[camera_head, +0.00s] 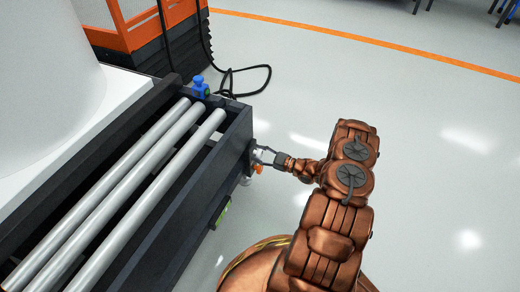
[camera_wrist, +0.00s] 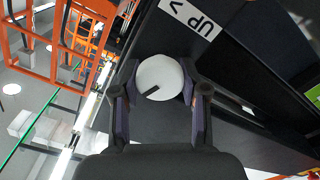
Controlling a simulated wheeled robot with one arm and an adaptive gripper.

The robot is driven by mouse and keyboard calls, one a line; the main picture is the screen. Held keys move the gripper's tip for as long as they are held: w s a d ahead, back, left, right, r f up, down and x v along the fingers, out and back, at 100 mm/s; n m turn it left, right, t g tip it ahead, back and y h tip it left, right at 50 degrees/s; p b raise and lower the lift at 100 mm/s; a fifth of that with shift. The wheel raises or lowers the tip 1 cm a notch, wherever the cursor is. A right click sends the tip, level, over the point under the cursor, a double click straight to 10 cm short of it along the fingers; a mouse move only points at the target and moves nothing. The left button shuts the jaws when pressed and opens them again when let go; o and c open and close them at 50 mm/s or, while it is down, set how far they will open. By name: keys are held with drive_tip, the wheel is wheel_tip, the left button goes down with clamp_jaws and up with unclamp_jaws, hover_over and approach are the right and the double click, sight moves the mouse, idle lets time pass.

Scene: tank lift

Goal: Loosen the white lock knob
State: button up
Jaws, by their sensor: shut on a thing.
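The white lock knob (camera_wrist: 160,77) is a round white disc with a dark pointer mark. It sits on the dark side face of the lift frame, below an "UP" label (camera_wrist: 193,14) with an arrow. My gripper (camera_wrist: 160,88) has one finger on each side of the knob in the wrist view and is shut on it. The pointer mark slants toward the lower left. In the head view my gripper (camera_head: 262,154) reaches the end face of the dark frame (camera_head: 238,135); the knob is mostly hidden there by the fingers.
An orange part (camera_head: 259,169) sits just below my gripper. A blue fitting (camera_head: 200,86) stands on the frame's far corner, beside silver rollers (camera_head: 150,170). A black cable (camera_head: 250,82) lies on the floor behind.

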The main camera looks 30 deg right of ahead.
drive_tip(key=n+p, duration=0.2)
drive_tip(key=p, duration=0.1)
drive_tip(key=shift+r+n, duration=0.3)
drive_tip(key=shift+n, duration=0.1)
drive_tip(key=n+p, duration=0.1)
drive_tip(key=p, duration=0.1)
drive_tip(key=n+p, duration=0.2)
drive_tip(key=shift+s+a+f+n, duration=0.1)
drive_tip(key=shift+f+n, duration=0.1)
drive_tip(key=shift+n, duration=0.1)
drive_tip(key=n, duration=0.3)
drive_tip(key=n+p, duration=0.1)
drive_tip(key=shift+f+n, duration=0.25)
drive_tip(key=shift+n, duration=0.05)
drive_tip(key=o, duration=1.2)
drive_tip(key=shift+c, duration=0.2)
drive_tip(key=v, duration=1.2)
